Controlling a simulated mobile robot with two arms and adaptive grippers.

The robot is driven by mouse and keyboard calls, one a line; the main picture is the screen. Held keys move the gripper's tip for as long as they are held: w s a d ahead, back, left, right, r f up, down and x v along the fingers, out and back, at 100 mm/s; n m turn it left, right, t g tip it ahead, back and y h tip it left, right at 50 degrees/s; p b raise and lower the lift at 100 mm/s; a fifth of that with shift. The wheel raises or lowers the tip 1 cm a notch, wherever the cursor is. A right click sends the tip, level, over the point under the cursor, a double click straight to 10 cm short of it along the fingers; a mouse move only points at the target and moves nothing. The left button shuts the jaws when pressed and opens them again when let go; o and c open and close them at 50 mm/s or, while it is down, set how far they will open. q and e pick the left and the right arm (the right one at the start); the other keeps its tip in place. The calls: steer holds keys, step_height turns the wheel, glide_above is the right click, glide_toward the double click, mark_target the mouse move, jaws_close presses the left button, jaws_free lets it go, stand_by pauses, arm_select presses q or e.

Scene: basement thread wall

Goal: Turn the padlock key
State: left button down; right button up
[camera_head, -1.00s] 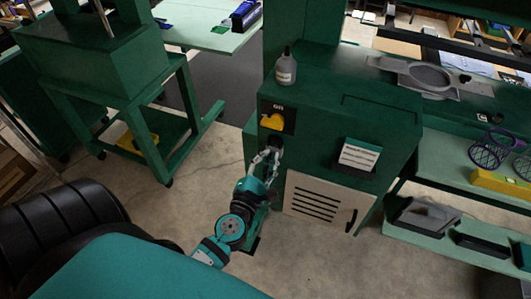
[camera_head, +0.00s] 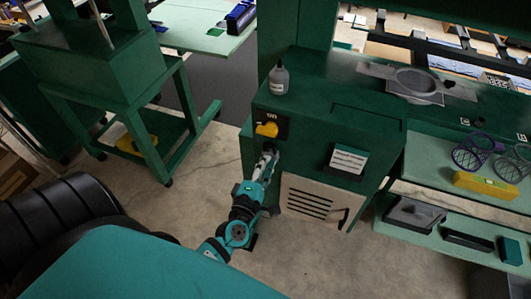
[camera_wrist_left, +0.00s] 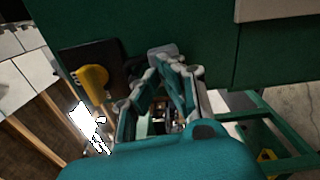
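My left gripper (camera_head: 268,158) is at the front of the green machine cabinet, just below a yellow rotary switch (camera_head: 267,129) on a black plate. In the left wrist view, its grey-jointed fingers (camera_wrist_left: 164,70) converge close to the green panel, with a narrow gap between them. A small grey piece (camera_wrist_left: 162,53) shows at the fingertips; I cannot tell whether it is part of the padlock. The padlock and its key are not clearly visible, and the fingers cover that spot. I cannot tell whether the fingers hold anything. My right gripper is not in view.
A bottle (camera_head: 279,78) stands on the cabinet top. A card holder (camera_head: 347,160) juts from the front, right of my gripper. A louvred vent panel (camera_head: 309,198) is below. A green bench with purple rings (camera_head: 472,152) stands at right. Open floor lies left of the cabinet.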

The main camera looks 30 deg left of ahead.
arm_select(q)
steer(key=shift+s+d+f+m, duration=0.1)
steer(key=shift+s+f+m, duration=0.05)
steer(key=shift+f, duration=0.25)
steer(key=shift+s+f+m, duration=0.1)
steer(key=shift+f+m, duration=0.05)
steer(key=shift+f, duration=0.2)
steer(key=c, duration=1.1)
jaws_free()
steer(key=shift+r, duration=0.1)
